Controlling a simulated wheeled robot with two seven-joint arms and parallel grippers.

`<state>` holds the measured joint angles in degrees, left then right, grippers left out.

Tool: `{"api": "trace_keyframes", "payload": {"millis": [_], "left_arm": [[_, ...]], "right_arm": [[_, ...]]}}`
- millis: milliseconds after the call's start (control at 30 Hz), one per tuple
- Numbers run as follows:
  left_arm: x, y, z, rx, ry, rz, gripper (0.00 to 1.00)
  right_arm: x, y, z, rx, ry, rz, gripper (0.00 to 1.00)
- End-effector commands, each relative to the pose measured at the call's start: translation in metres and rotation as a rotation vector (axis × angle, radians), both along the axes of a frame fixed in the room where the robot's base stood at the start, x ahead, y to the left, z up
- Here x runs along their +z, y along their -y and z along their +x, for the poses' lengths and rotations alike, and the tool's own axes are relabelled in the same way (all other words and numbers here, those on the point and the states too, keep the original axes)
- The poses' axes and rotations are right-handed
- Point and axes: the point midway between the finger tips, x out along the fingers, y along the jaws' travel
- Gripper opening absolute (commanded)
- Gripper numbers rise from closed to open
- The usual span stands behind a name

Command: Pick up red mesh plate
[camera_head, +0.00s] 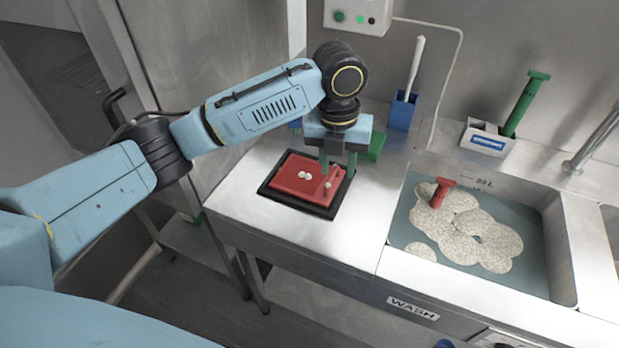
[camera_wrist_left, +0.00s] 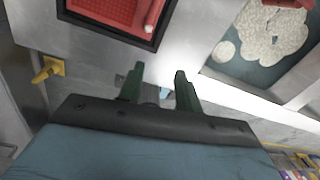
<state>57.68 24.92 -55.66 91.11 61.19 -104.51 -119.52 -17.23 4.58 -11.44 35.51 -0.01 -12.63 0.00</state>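The red mesh plate (camera_head: 292,181) lies flat in a black-rimmed tray (camera_head: 263,188) on the steel counter. Small white pieces (camera_head: 304,175) rest on it. In the left wrist view, part of the red plate (camera_wrist_left: 105,12) shows at the top, inside the black rim (camera_wrist_left: 115,37). My left gripper (camera_head: 337,170) is above the right side of the tray, its green fingers pointing down and hiding part of the plate's right end. In the left wrist view, its fingers (camera_wrist_left: 158,80) are apart with nothing held between them. My right gripper is not in view.
A sink (camera_head: 520,283) at right holds pale, grainy round patches (camera_head: 455,222) and a red tool (camera_head: 441,190). Behind stand a blue holder (camera_head: 402,112) with a white-handled tool and a white box (camera_head: 486,138) with a green-handled tool.

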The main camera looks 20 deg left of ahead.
Motion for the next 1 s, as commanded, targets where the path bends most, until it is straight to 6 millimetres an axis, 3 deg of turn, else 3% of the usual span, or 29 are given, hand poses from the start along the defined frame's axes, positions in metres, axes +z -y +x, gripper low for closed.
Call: {"api": "trace_keyframes", "payload": {"millis": [100, 267, 600, 1000], "left_arm": [[0.025, -0.017, 0.016, -0.108, -0.001, 0.04, 0.35], [0.033, -0.025, 0.022, -0.175, -0.011, 0.056, 0.35], [-0.027, -0.025, 0.022, -0.181, -0.012, 0.055, 0.35], [-0.059, -0.026, 0.022, -0.18, -0.011, 0.055, 0.35]], "right_arm": [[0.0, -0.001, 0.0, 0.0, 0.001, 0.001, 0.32], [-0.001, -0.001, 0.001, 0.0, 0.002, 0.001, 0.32], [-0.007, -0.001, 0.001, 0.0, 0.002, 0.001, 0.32], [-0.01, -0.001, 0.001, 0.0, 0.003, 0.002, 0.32]]}}
